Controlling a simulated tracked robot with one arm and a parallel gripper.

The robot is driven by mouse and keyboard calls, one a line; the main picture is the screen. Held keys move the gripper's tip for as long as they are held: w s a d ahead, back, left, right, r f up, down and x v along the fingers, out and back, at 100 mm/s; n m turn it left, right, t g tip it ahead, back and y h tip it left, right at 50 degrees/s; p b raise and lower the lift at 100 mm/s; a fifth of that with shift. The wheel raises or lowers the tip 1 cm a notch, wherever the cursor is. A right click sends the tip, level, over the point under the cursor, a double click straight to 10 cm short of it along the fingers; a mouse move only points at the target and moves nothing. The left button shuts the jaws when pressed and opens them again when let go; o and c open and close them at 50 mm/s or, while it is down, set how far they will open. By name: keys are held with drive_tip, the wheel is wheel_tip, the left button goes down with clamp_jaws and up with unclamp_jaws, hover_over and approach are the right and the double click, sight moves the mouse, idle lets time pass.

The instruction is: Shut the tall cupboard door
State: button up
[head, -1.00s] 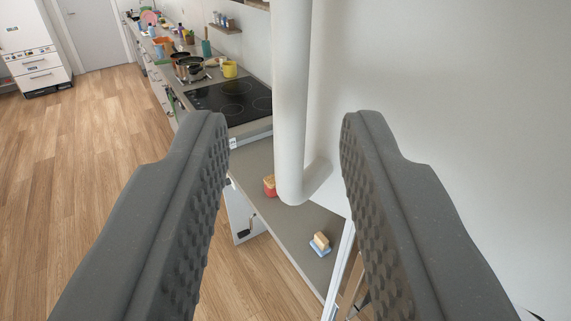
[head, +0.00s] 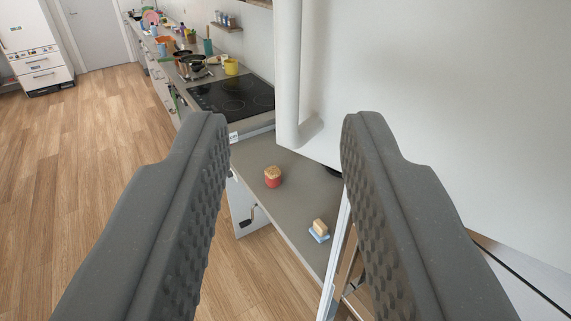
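A large white panel, which looks like the tall cupboard door (head: 430,110), fills the right side of the view. Its lower edge slants down to the right. A thick white vertical bar (head: 287,75), apparently its handle, stands at the panel's left and bends into it at the bottom. My gripper (head: 285,125) is open and empty, its grey ribbed fingers wide apart. The bar shows between the fingers, beyond them, with no contact visible. The right finger hides part of the panel. The cupboard's inside and the door's hinge side are not visible.
Below lies a grey counter (head: 258,158) with a red-and-tan item (head: 273,177) and a sponge-like block (head: 319,231). A black crank (head: 248,217) is on its front. The hob (head: 235,97) and pots (head: 190,65) stand beyond. Wooden floor (head: 90,180) at left is open.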

drive_tip(key=shift+s, duration=0.6)
drive_tip(key=shift+s, duration=0.15)
drive_tip(key=s+a+f+g+b, duration=0.1)
drive_tip(key=s+f+b, duration=0.2)
drive_tip(key=s, duration=0.6)
drive_tip(key=s+a+f+b, duration=0.1)
drive_tip(key=s+f+b, duration=0.3)
drive_tip(key=s, duration=0.5)
drive_tip(key=s+a+f+g+h+b, duration=0.1)
drive_tip(key=s+a+f+b, duration=0.1)
drive_tip(key=s, duration=0.7)
drive_tip(key=shift+f+m+g+b, duration=0.3)
drive_tip(key=shift+f+b, duration=0.4)
drive_tip(key=shift+b, duration=0.2)
drive_tip(key=shift+s+f, duration=0.15)
drive_tip(key=shift+s, duration=0.1)
drive_tip(key=c, duration=0.3)
clamp_jaws()
